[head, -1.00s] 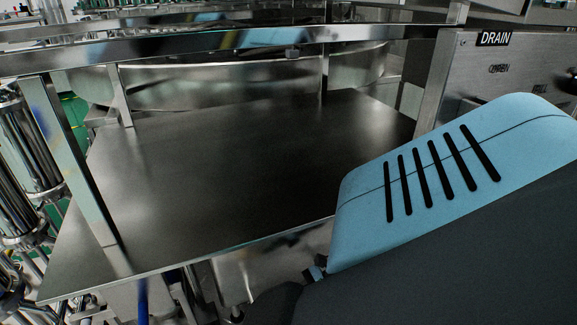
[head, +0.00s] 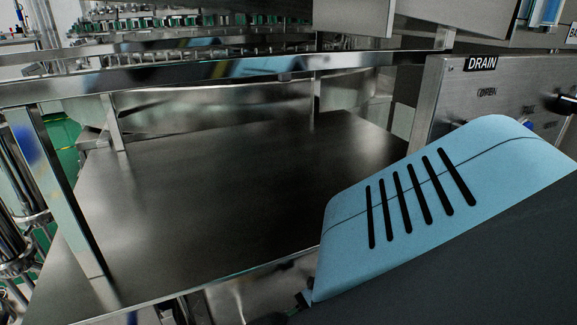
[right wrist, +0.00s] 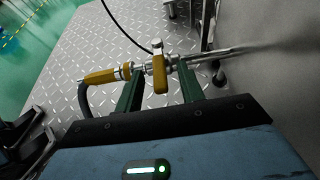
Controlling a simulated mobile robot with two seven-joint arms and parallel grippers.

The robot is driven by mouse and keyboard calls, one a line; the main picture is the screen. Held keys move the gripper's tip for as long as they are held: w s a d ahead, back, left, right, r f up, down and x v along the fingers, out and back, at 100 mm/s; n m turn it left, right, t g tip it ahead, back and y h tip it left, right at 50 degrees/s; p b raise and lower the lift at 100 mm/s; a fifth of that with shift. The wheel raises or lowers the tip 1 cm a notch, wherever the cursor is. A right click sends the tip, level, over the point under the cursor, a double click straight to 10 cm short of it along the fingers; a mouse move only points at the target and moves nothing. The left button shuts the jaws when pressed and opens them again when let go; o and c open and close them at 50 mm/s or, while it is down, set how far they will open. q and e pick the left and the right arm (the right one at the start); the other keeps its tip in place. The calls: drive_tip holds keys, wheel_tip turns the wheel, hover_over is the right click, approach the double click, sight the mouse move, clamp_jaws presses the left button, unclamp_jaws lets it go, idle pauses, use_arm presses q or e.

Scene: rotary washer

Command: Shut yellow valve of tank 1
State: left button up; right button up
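In the right wrist view, a yellow lever (right wrist: 159,74) hangs from a metal fitting on a pipe, above a diamond-plate floor. A yellow grip (right wrist: 106,76) with a dark hose joins the same line on the left. My right gripper (right wrist: 159,69) is open. Its two dark green fingers are apart, with the lever between them in the picture. I cannot tell whether they touch it. In the head view, my right arm's light blue link covers the lower right. The valve, both grippers and any tank 1 label are out of that view.
In the head view, a flat steel plate (head: 190,215) lies below a metal rail (head: 215,71), before a curved steel tank wall (head: 215,106). A panel labelled DRAIN (head: 455,103) stands behind my arm. In the right wrist view, a black cable (right wrist: 120,28) crosses the floor.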

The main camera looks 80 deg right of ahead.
drive_tip(key=shift+s, duration=0.15)
drive_tip(key=p+v, duration=0.2)
drive_tip(key=v, duration=0.5)
drive_tip(key=shift+s+d+r, duration=0.2)
drive_tip(key=shift+d, duration=0.05)
idle(0.4)
